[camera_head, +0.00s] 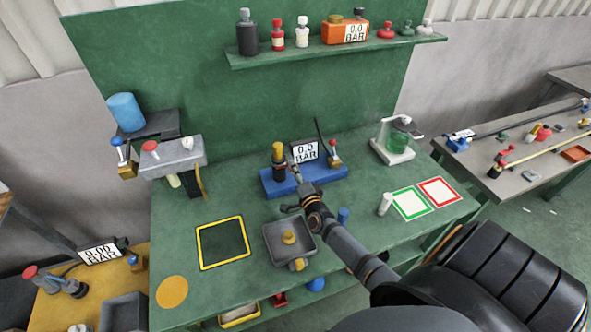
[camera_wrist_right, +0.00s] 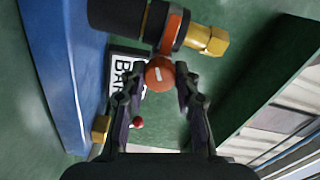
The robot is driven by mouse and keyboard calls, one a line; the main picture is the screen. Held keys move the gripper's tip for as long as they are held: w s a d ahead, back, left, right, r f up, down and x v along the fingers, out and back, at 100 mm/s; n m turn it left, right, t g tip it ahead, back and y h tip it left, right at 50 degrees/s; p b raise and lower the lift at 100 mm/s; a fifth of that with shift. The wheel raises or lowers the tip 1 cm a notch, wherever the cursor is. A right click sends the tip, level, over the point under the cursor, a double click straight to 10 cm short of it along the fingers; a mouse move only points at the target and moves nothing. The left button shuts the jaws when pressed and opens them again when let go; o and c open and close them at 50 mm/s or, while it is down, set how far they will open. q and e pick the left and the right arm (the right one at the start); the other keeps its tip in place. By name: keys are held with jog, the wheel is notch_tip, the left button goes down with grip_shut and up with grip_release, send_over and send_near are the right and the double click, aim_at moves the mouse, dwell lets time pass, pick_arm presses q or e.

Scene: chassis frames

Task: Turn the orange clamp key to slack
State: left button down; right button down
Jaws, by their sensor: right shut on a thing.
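The orange clamp key (camera_wrist_right: 160,73) is a round knob with a short white mark on its face. It sits against the orange clamp band (camera_wrist_right: 173,30) around a black cylinder (camera_wrist_right: 124,16) with a brass hex end (camera_wrist_right: 206,40). My right gripper (camera_wrist_right: 161,78) has its fingertips on either side of the key and is shut on it. The key itself is too small to make out there. My left gripper is not in view.
A 0.0 BAR display (camera_head: 305,151) and a red-knobbed valve (camera_head: 334,160) stand beside the cylinder. A grey tray (camera_head: 270,229) with brass parts lies in front. A yellow-framed pad (camera_head: 222,243) is clear at left. A shelf (camera_head: 330,51) runs above.

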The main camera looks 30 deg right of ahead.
jog(key=shift+n+p, duration=0.3)
jog(key=shift+n, duration=0.5)
jog(key=c, duration=1)
grip_release()
jog(key=shift+s, duration=0.1)
jog(key=v, duration=1.2)
jog(key=shift+f, duration=0.1)
